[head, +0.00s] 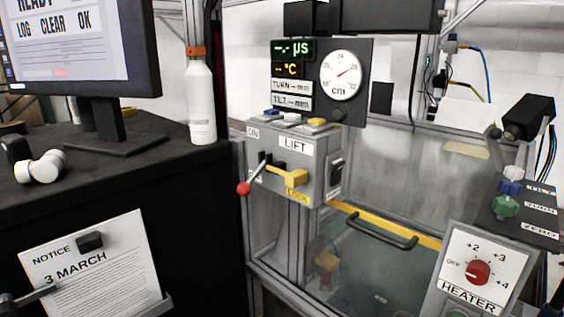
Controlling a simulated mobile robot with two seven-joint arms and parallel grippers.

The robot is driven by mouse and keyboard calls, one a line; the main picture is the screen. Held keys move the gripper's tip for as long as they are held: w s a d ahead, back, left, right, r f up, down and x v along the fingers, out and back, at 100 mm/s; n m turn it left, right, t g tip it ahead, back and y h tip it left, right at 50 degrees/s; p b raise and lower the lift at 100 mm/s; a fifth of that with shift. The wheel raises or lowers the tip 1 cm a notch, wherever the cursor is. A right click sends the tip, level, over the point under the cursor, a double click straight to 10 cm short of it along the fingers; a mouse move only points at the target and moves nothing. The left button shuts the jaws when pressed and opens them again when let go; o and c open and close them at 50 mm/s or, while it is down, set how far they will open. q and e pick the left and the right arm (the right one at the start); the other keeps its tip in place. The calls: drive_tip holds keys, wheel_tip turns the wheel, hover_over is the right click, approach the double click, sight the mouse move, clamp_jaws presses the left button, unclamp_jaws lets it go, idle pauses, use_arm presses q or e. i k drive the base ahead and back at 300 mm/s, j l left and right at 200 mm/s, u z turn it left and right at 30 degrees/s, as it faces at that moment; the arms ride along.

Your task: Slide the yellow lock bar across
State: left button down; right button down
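The yellow lock bar (289,177) sits on the front of the grey LIFT box (318,160), right of centre in the head view. It lies roughly level, with a raised end at its right and a yellow LOCK label (297,196) below it. A lever with a red ball knob (243,188) sticks out from the box just left of the bar. The bar's left end is close to the lever's slot; I cannot tell whether they touch. Neither of my grippers shows in this view.
A monitor (80,50) and a white bottle (201,100) stand on the black bench at left. A yellow-edged glass door with a dark handle (382,231) is below the box. A heater panel (484,265) is at lower right. A dial gauge (343,75) is above.

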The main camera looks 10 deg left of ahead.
sight(295, 179)
drive_tip(key=l+z, duration=0.35)
drive_tip(key=l, duration=0.15)
drive_tip(key=l+z, duration=0.4)
drive_tip(key=l, duration=0.15)
